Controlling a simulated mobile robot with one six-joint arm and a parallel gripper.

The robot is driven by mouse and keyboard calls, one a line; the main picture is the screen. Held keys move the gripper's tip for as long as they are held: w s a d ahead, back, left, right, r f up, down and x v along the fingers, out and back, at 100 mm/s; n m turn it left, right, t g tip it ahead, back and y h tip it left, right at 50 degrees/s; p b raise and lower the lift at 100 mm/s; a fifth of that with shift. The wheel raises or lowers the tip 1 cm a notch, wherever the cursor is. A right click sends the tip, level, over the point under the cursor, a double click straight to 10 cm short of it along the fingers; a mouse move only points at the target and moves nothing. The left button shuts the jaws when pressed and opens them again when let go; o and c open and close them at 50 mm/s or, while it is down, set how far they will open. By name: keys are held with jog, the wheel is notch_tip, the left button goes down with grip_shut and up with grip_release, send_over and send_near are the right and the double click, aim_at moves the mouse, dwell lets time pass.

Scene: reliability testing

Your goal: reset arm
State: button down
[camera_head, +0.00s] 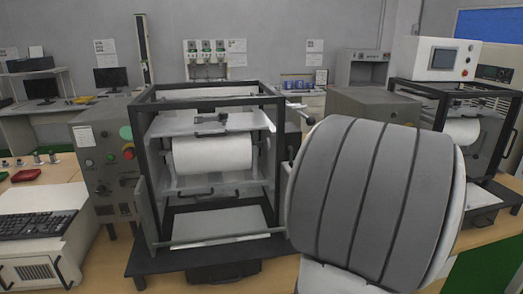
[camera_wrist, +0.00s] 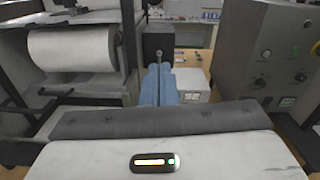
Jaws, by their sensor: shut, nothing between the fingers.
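My gripper (camera_wrist: 160,70) shows in the wrist view with its two blue fingers side by side, shut and empty. The fingers point away from the camera, toward the gap between a machine with a white roll and a grey control cabinet. They look clear of both. In the head view my own grey-and-white arm link fills the lower right, and I cannot make out the fingers there.
A black-framed machine (camera_head: 147,190) with a white roll (camera_head: 212,155) stands on the bench at centre. A grey control cabinet (camera_wrist: 250,60) is right of the fingers. A second framed machine (camera_head: 398,92) stands at right. A keyboard (camera_head: 35,225) lies at left.

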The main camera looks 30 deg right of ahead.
jog(key=w+a+f+n+g+y, duration=0.2)
jog(key=a+n+y, duration=0.25)
jog(key=a, duration=0.45)
jog(key=w+a+f+n+g+y, duration=0.1)
jog(key=a+f+n+y, duration=0.15)
jog(key=a+n, duration=0.5)
jog(key=w+a+f+n+g+y, duration=0.15)
jog(key=a+n+y, duration=0.25)
jog(key=a, duration=0.6)
jog(key=s+a+f+n+g, duration=0.2)
jog(key=s+a+n+g, duration=0.1)
jog(key=a+n, duration=0.2)
jog(key=s+a+f+n+g, duration=0.3)
jog(key=a+n+g, duration=0.1)
jog(key=a+n, duration=0.15)
jog(key=s+a+f+n+g+h, duration=0.1)
jog(key=s+n+h, duration=0.3)
jog(key=s+n, duration=0.4)
jog(key=f+n+g, duration=0.1)
jog(key=n, duration=0.3)
jog(key=shift+a+f+h, duration=0.3)
jog(key=shift+f+h, duration=0.05)
jog(key=shift+h, duration=0.05)
jog(key=c, duration=2.1)
grip_release()
jog(key=shift+s+n+g, duration=0.1)
jog(key=shift+n+g, duration=0.15)
